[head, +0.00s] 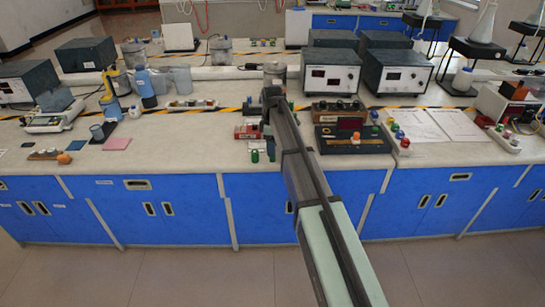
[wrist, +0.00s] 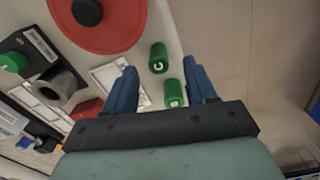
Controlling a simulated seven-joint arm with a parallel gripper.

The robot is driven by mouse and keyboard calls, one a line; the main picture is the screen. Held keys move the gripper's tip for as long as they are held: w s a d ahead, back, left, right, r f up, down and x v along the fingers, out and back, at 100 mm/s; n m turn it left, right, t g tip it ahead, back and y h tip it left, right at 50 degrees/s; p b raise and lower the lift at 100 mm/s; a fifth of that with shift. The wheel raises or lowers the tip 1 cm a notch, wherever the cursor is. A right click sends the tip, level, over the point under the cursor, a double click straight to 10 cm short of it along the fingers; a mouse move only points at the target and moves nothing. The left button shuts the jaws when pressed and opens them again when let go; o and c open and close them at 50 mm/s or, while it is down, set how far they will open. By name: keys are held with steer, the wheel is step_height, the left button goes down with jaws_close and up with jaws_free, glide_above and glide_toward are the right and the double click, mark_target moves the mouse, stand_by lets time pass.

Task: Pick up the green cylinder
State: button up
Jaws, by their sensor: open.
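Two green cylinders show in the wrist view. One green cylinder (wrist: 158,58) has a white letter-like mark and lies ahead, between the lines of the fingertips. The other green cylinder (wrist: 174,94) shows between the two blue fingers, partly hidden by the gripper body. My gripper (wrist: 160,66) is open, with no contact visible; its height above them is hard to tell. In the head view, one green cylinder (head: 255,156) stands near the bench's front edge, left of my arm, and another (head: 271,151) is close against the arm's outline. The fingers cannot be made out there.
A large red disc (wrist: 100,25) with a dark knob and a grey ring-like part (wrist: 62,88) lie left in the wrist view. In the head view, a red box (head: 248,132) sits behind the cylinders, and a black panel device (head: 350,138) is right of my arm.

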step_height(320, 180, down, 4)
steer(key=shift+f, duration=0.2)
jaws_close()
stand_by(0.5)
